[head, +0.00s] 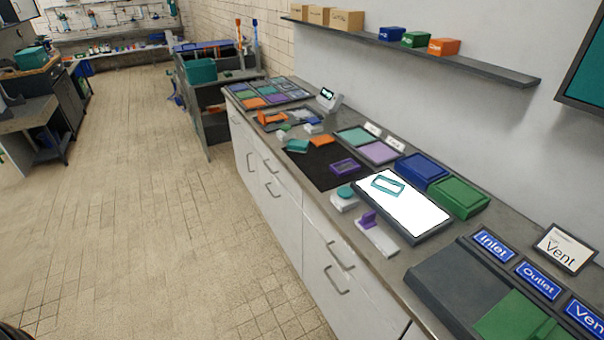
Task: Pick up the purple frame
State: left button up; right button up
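The purple frame (345,167) is a small rectangular open frame. It lies on a black mat (318,176) on the long counter, right of the middle of the head view. A similar teal frame (388,185) lies on the bright white panel (410,208) to the right of the mat. Neither of my grippers shows in the head view.
A teal block (298,146) and an orange block (319,141) lie near the mat's far edge. A white stand with a purple upright (369,219) is near the counter's front edge. Blue (421,170) and green (459,196) bins stand behind the panel. The tiled floor (165,230) is open.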

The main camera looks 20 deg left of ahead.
aim_at(347, 166)
jog(key=u, duration=0.8)
jog(key=k, duration=1.15)
jog(key=u, duration=0.85)
jog(key=i, duration=0.85)
jog(key=z, duration=0.4)
jog(key=i, duration=0.9)
jog(key=z, duration=1.35)
jog(key=i, duration=0.6)
jog(key=z, duration=0.65)
